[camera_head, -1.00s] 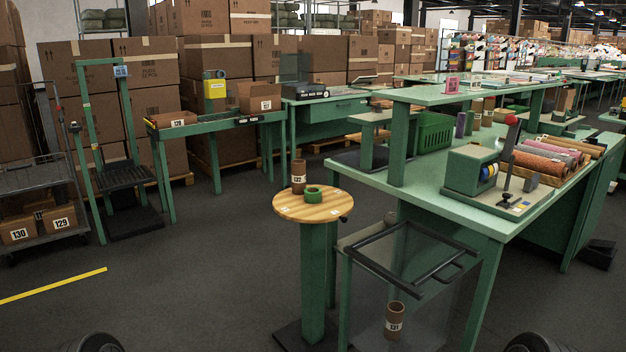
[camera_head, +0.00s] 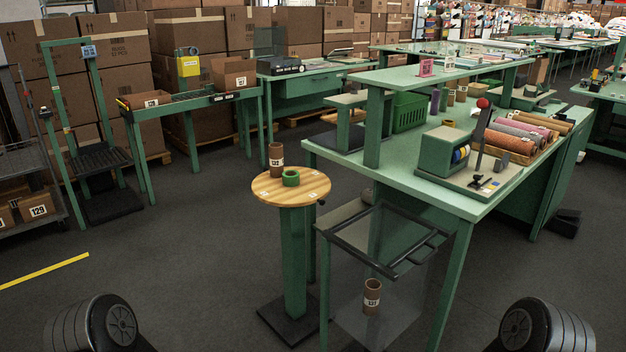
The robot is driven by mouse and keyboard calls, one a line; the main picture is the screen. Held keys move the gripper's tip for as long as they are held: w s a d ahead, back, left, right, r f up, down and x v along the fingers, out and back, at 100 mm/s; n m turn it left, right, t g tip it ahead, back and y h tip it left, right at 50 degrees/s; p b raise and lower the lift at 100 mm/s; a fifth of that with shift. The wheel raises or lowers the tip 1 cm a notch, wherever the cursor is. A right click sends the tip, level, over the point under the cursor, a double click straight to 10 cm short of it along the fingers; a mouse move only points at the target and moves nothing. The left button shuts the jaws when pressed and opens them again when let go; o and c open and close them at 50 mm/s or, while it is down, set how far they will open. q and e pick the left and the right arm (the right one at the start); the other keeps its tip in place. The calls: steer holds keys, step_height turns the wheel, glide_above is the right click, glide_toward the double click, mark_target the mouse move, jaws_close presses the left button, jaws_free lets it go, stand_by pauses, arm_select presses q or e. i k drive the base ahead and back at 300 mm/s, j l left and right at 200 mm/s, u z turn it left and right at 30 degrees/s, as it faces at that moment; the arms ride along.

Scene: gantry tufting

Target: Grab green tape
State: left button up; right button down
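A green tape roll (camera_head: 291,178) lies flat on a small round wooden-topped table (camera_head: 310,190) with a green post. A brown cardboard tube (camera_head: 276,158) with a white label stands upright just behind and left of it, close to the tape. Neither of my grippers is in view. Only dark rounded parts of my own body show at the bottom left and bottom right corners, well apart from the tape.
A green workbench (camera_head: 455,200) with rolls of material stands right of the round table. A frame stand (camera_head: 400,240) with a labelled tube (camera_head: 372,297) is in front. A green conveyor table (camera_head: 190,100) and stacked boxes are behind.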

mark_target(291, 178)
steer(key=i+j+z, duration=0.1)
steer(key=z, duration=0.35)
steer(key=i+j+z, duration=0.2)
steer(key=z, duration=0.2)
steer(key=i+j+z, duration=0.1)
steer(key=z, duration=0.35)
steer(key=i+j+z, duration=0.1)
steer(key=j, duration=0.45)
steer(key=i+j+z, duration=0.15)
steer(key=j, duration=0.45)
steer(key=i+j+z, duration=0.1)
steer(key=j, duration=0.5)
steer(key=i+j+z, duration=0.15)
steer(key=j, duration=0.45)
